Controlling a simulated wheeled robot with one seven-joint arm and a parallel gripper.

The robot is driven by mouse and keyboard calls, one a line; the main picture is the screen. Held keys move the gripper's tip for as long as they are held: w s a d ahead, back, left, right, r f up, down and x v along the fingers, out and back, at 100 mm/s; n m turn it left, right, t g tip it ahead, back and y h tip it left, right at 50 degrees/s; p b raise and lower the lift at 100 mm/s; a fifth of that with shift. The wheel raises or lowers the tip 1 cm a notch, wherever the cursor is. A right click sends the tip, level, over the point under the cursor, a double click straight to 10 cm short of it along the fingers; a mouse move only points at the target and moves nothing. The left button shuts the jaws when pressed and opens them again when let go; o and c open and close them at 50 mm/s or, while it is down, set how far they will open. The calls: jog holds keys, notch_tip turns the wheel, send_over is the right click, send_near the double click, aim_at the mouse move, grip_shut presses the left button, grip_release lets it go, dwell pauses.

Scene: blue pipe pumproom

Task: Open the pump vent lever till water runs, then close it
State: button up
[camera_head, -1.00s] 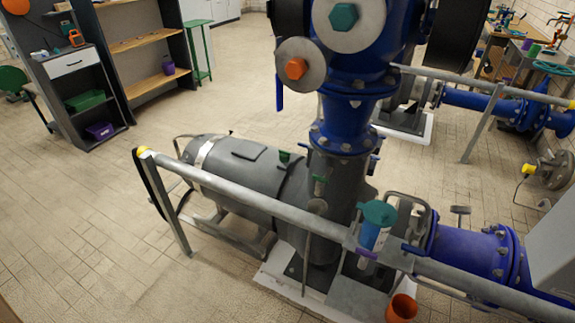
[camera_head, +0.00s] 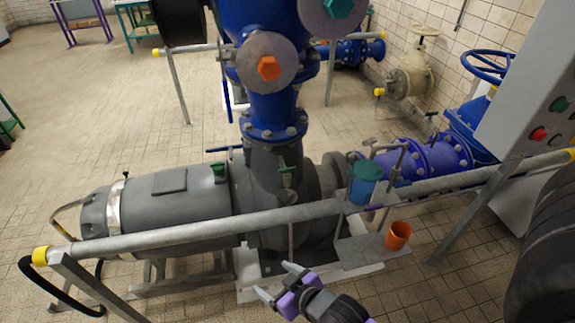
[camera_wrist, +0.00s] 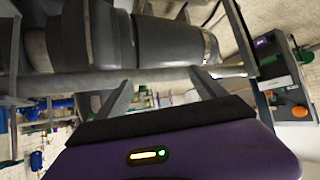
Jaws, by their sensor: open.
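The grey pump (camera_head: 165,197) lies behind a grey handrail, with a blue pipe (camera_head: 274,105) rising from its right end. A small green-topped fitting (camera_head: 218,170) stands on the pump. Another small green handle (camera_head: 287,170) sits before the pipe neck, with a thin rod below it. I cannot tell for sure which is the vent lever. No running water shows. My gripper (camera_head: 277,280) is open and empty at the bottom of the head view, on the near side of the handrail. In the wrist view its fingers (camera_wrist: 163,92) are spread below the pump body (camera_wrist: 130,40).
The handrail (camera_head: 190,232) crosses between my gripper and the pump. A blue-green cup (camera_head: 364,184) and an orange cup (camera_head: 397,236) are at a small metal shelf (camera_head: 366,250) on the right. A grey control box (camera_head: 535,100) stands at right.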

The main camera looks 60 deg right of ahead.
jog(key=w+d+f+m+g, duration=0.1)
jog(key=w+d, duration=0.5)
jog(key=m+g+p, duration=0.3)
jog(key=m+g, duration=0.2)
jog(key=g, duration=0.1)
send_near(288, 173)
jog(key=shift+w+d+r+x, duration=0.1)
jog(key=shift+w+d+x, duration=0.05)
jog(key=shift+x, duration=1)
jog(key=shift+w+d+r+x, duration=0.1)
jog(key=shift+w+x, duration=0.05)
jog(key=shift+x, duration=1.05)
jog(key=shift+w+d+r+x, duration=0.1)
jog(key=shift+w+d+x, duration=0.05)
jog(key=shift+x, duration=1)
jog(key=shift+f, duration=0.1)
jog(key=c, duration=1.4)
jog(key=shift+o, duration=0.2)
